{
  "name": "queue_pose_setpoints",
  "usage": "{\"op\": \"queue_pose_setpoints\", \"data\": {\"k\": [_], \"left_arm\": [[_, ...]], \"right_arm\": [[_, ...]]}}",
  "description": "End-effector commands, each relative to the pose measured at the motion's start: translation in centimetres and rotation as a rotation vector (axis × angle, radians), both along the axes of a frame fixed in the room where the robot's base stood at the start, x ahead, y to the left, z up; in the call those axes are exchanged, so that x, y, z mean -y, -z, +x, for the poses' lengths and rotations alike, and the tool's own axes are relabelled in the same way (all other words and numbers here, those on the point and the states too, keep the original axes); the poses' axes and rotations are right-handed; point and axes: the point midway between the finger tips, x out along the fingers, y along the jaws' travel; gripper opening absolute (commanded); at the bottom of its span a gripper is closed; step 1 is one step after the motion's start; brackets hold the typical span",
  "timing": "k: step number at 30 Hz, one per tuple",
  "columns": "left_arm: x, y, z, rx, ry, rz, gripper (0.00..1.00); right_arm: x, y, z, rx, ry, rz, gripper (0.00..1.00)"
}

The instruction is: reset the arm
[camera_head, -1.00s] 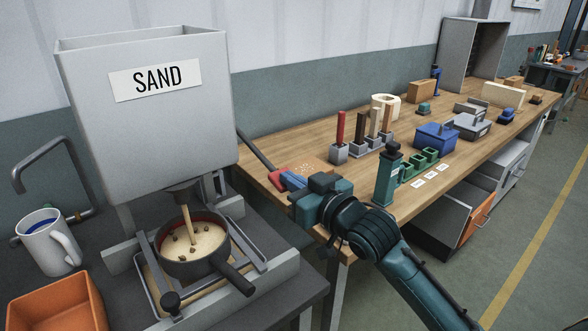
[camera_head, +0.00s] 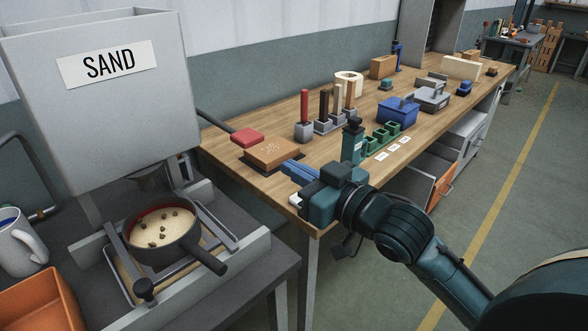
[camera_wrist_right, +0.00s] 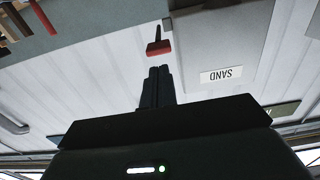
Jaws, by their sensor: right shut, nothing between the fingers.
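My right gripper (camera_head: 290,172) has blue fingers held together with nothing between them. In the right wrist view the dark closed fingers (camera_wrist_right: 157,72) point toward a red-ended tool (camera_wrist_right: 159,48), with the wall panels behind. My right arm reaches in from the lower right. My left gripper does not show in either view.
A SAND hopper (camera_head: 97,100) stands left, above a dark pan (camera_head: 164,262) of sand with small lumps. A white mug (camera_head: 18,243) and orange bin (camera_head: 38,307) are at far left. Upright handled tools (camera_head: 304,117), a blue box (camera_head: 396,112) and green blocks (camera_head: 382,139) occupy the bench.

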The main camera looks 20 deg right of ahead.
Motion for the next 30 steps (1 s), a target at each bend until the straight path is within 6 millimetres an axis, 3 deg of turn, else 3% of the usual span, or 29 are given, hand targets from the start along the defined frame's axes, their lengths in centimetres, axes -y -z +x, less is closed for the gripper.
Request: {"op": "queue_pose_setpoints", "data": {"k": [8, 11, 14, 17, 18, 22, 24, 27, 30], "left_arm": [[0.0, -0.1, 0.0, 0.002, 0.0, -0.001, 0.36], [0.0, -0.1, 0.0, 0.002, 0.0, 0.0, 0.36], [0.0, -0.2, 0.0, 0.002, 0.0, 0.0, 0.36], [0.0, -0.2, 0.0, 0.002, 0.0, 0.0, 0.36], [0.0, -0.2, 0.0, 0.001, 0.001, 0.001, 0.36], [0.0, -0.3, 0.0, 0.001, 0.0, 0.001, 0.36], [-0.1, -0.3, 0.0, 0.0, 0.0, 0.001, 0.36], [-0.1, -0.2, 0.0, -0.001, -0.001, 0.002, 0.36], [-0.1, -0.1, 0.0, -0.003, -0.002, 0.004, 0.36]], "right_arm": [[0.0, 0.2, 0.0, -0.003, 0.001, 0.001, 0.0], [0.0, 2.3, 0.1, -0.04, 0.01, 0.0, 0.0], [-0.2, 7.3, -0.4, -0.12, 0.032, -0.006, 0.0], [-0.9, 14.2, -2.1, -0.23, 0.055, -0.027, 0.0], [-1.3, 17.0, -3.2, -0.276, 0.062, -0.039, 0.0], [-2.8, 24.9, -7.6, -0.411, 0.072, -0.08, 0.0], [-3.8, 28.0, -10.0, -0.468, 0.07, -0.101, 0.0], [-4.9, 31.1, -12.9, -0.53, 0.065, -0.125, 0.0], [-5.6, 32.7, -14.7, -0.563, 0.059, -0.14, 0.0]]}}
